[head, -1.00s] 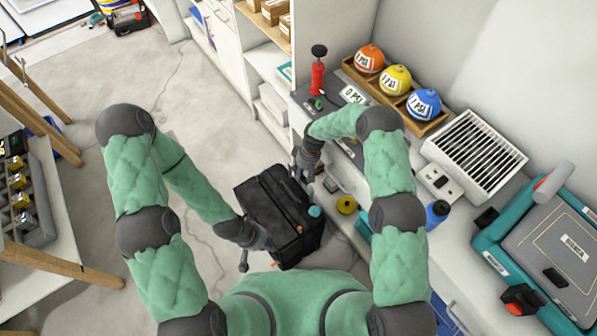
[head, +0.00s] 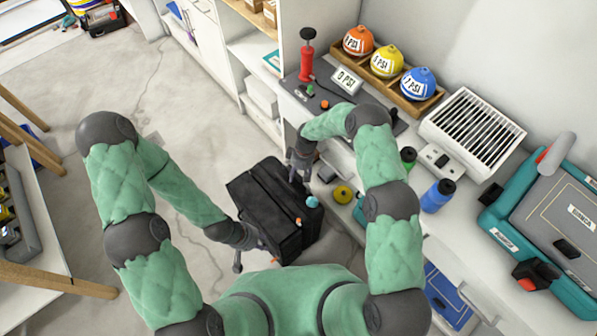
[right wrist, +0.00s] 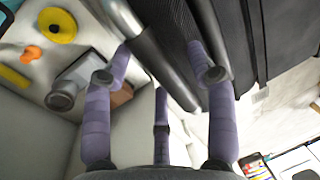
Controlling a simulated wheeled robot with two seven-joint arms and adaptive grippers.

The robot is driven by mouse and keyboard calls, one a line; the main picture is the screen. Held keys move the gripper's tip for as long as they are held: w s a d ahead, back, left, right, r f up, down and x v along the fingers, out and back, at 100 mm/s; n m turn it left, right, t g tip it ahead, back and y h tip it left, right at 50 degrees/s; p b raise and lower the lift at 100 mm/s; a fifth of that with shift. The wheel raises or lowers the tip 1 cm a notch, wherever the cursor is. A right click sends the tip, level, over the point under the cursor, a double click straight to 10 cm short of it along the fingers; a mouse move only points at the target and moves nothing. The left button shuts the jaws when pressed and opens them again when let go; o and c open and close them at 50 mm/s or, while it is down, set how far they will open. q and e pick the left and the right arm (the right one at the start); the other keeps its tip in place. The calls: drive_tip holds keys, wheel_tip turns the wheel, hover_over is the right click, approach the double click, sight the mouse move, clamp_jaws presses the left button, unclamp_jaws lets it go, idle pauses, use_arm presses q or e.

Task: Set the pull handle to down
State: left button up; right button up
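A black wheeled-looking case (head: 262,205) stands on the floor in the middle of the head view. In the right wrist view, a grey metal bar with a dark textured strip (right wrist: 172,30) runs diagonally between my fingers; it looks like part of the pull handle, but its height is hard to tell. My right gripper (head: 299,166), with purple fingers in the wrist view (right wrist: 160,55), is open, its fingers spread around the bar without a clear grip. My left gripper (head: 252,254) is open and empty beside the case's lower left side. The handle's ends are hidden.

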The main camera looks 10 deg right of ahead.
drive_tip(key=shift+w+r, duration=0.15)
drive_tip(key=shift+r, duration=0.1)
drive_tip(key=v, duration=1.2)
use_arm(q)
drive_tip(key=shift+s, duration=0.1)
